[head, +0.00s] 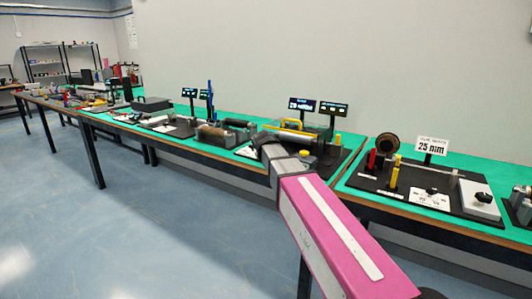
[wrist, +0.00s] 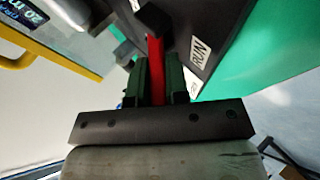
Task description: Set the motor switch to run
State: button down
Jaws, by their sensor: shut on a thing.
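In the wrist view, a narrow red lever (wrist: 155,68) stands between the two dark green fingers of my gripper (wrist: 157,80), and they are shut on it. The lever's far end meets a dark block at the top. A dark panel (wrist: 222,25) beside it carries a white label reading RUN (wrist: 200,49), turned in the picture, just right of the lever. A second white label (wrist: 193,86) is mostly hidden behind the right finger. In the head view, my arm reaches to the middle bench, and its end hides the switch.
In the wrist view, a yellow bar (wrist: 35,55) and a lit display (wrist: 20,14) lie at upper left. In the head view, two displays (head: 302,104) stand behind the work spot. The right bench (head: 420,201) holds a 25 mm sign (head: 430,145).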

jog(key=c, duration=1.1)
grip_release()
